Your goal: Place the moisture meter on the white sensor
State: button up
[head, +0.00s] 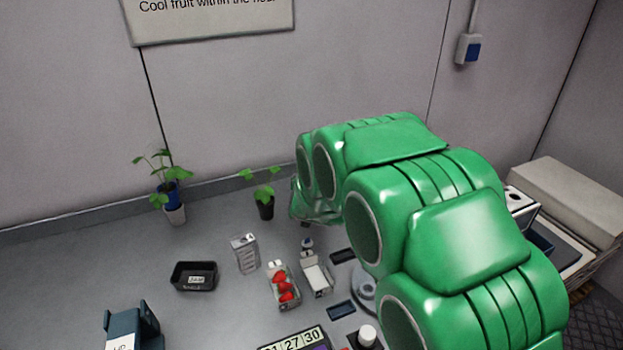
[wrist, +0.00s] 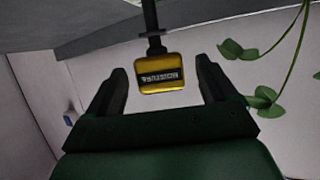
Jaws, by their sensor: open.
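The moisture meter (wrist: 162,74) is a yellow block with a dark label and a dark stem. In the wrist view it shows just beyond and between the fingertips of my gripper (wrist: 161,80), with a gap on both sides. My gripper is open and holds nothing. The lettering appears upside down. In the head view my green arm hides the gripper, and I cannot make out the meter. I cannot tell for sure which thing is the white sensor; a white box with a blue front (head: 468,48) hangs on the back wall.
Two potted plants (head: 173,214) (head: 266,210) stand by the wall. A black tray (head: 194,284), a grey carton (head: 245,254), a strawberry punnet (head: 293,303) and a white carton (head: 318,281) stand on the bench. Leaves (wrist: 240,51) hang right of my gripper.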

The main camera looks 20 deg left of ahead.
jog(key=v, duration=0.9)
jog(key=shift+s, duration=0.2)
jog(key=shift+d+r, duration=0.1)
jog(key=shift+d, duration=0.05)
jog(key=s+d+r+m+g+h, duration=0.1)
jog(key=s+d+g, duration=0.4)
jog(key=d, duration=0.6)
jog(key=s+d+r+m+g+h, duration=0.15)
jog(key=s+d, duration=0.45)
jog(key=d, duration=0.6)
jog(key=s+d+g, duration=0.2)
jog(key=s+d, duration=0.4)
jog(key=s, duration=0.3)
jog(key=s+d+r+m+g+h, duration=0.1)
jog(key=s+d+g, duration=0.2)
jog(key=s+d, duration=0.3)
jog(key=s+d+r+m+g+h, duration=0.1)
jog(key=s+d+g, duration=0.2)
jog(key=s, duration=0.9)
jog(key=d, duration=0.3)
jog(key=shift+s+d+r, duration=0.2)
jog(key=shift+s, duration=0.2)
